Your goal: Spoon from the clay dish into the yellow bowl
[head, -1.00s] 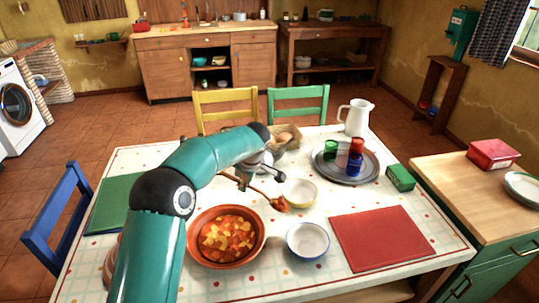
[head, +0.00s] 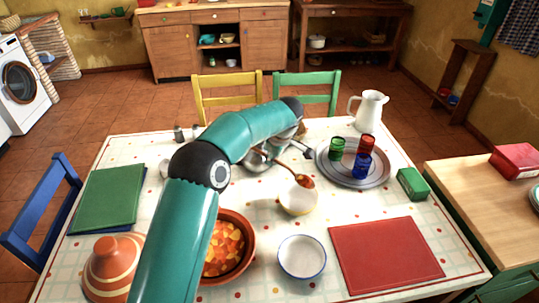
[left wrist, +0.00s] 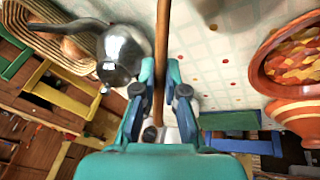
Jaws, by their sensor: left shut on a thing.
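My left gripper (left wrist: 160,95) is shut on the wooden handle of the spoon (left wrist: 161,45) in the left wrist view. In the head view my arm hides most of the gripper. The spoon (head: 305,181) slants down to the right, with red-orange food in its head. That head is at the far rim of the yellow bowl (head: 298,203), seemingly above it; the exact height is unclear. The clay dish (head: 230,258) of red and yellow stew is left of the bowl, partly behind my arm. It also shows in the left wrist view (left wrist: 258,75). My right gripper is out of view.
A white bowl with a blue rim (head: 302,262) stands in front of the yellow bowl. A round tray (head: 340,178) with coloured glasses is at the right, beside a white jug (head: 368,108). A metal teapot (left wrist: 122,55) is close to my gripper. A striped clay lid (head: 112,265) stands front left.

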